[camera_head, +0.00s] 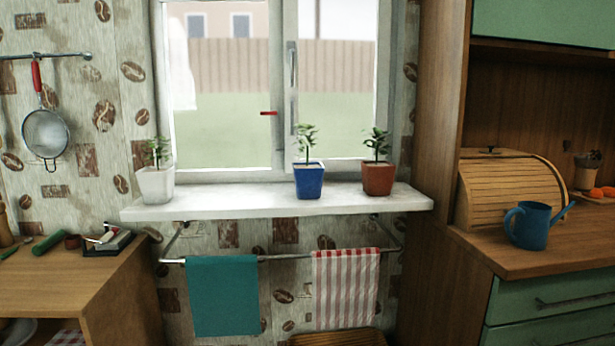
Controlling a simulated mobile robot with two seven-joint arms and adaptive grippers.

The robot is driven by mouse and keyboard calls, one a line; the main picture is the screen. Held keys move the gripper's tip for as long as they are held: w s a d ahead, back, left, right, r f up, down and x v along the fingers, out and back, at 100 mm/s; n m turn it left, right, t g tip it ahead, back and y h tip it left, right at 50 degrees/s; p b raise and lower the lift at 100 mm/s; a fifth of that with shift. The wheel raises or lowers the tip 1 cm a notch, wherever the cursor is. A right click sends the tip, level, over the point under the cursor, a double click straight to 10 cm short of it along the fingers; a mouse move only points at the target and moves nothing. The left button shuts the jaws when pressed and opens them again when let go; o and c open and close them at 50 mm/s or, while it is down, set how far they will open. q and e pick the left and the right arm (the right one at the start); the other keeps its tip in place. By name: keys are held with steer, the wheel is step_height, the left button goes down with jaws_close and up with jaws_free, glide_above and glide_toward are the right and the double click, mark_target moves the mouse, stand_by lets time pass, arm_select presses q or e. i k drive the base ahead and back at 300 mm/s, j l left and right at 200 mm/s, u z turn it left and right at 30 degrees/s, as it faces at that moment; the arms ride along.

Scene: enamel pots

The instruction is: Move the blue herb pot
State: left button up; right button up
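The blue herb pot (309,182) stands upright on the white windowsill (235,207), right of the sill's middle and near its front edge. A small green plant (306,142) grows in it. A white pot (156,186) with a plant stands at the sill's left end. A reddish-brown pot (377,179) with a plant stands to the right of the blue pot, with a gap between them. Neither of my grippers is in view.
The sill is clear between the white and blue pots. Below it a rail holds a teal towel (222,295) and a striped towel (346,288). A blue watering can (529,226) and a wooden bread box (510,189) stand on the right counter. A strainer (46,135) hangs at left.

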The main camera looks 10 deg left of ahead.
mark_target(309, 176)
steer(key=i+l+u, duration=0.35)
steer(key=l+u, duration=0.3)
steer(key=i+l+u, duration=0.2)
steer(key=l+u, duration=0.15)
steer(key=l, duration=0.15)
